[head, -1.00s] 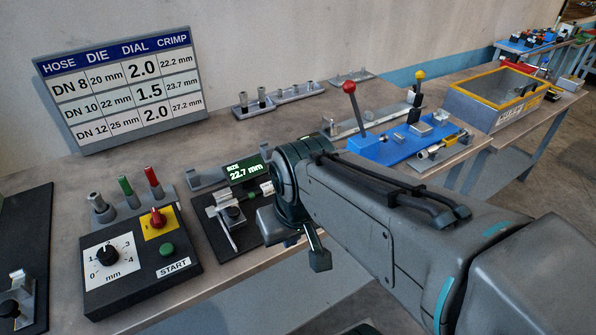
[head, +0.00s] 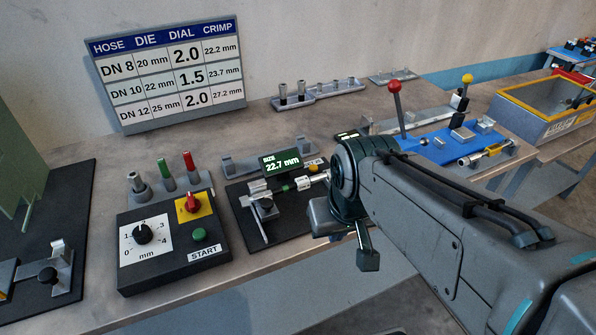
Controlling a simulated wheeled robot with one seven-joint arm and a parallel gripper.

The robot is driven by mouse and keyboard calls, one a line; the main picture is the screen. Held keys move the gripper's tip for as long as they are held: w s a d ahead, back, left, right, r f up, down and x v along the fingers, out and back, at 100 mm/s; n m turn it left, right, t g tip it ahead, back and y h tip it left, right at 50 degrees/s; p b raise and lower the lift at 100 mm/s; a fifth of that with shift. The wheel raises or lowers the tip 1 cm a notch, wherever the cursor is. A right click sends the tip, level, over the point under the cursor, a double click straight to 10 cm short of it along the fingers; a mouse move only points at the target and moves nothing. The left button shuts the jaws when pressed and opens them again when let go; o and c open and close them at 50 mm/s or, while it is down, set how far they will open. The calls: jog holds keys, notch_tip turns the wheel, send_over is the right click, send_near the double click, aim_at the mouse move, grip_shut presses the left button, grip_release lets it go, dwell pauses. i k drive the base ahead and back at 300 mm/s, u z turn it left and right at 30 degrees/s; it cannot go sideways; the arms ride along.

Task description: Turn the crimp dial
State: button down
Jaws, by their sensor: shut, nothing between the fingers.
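The crimp dial (head: 142,234) is a black round knob on a white plate marked 0 to 4 mm. It sits on the left of a black control box (head: 160,275) at the table's front edge. I cannot read its exact setting. My gripper (head: 368,260) is to the right of the box, in front of the table edge and well apart from the dial. It points down and is shut and empty, partly hidden by my own wrist. A chart board (head: 165,75) behind lists hose, die, dial and crimp values; dial values are 2.0, 1.5 and 2.0.
The box also has a red switch (head: 192,203) on yellow, a green START button (head: 199,235) and several upright pegs behind it. A gauge with a display (head: 282,163) reading 22.7 mm stands between the box and my arm. A green panel (head: 20,160) stands at left.

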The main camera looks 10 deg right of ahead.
aim_at(142, 233)
jog(key=u, duration=0.85)
jog(key=k, duration=1.1)
jog(key=u, duration=0.6)
jog(key=i, duration=1.3)
jog(key=z, duration=0.2)
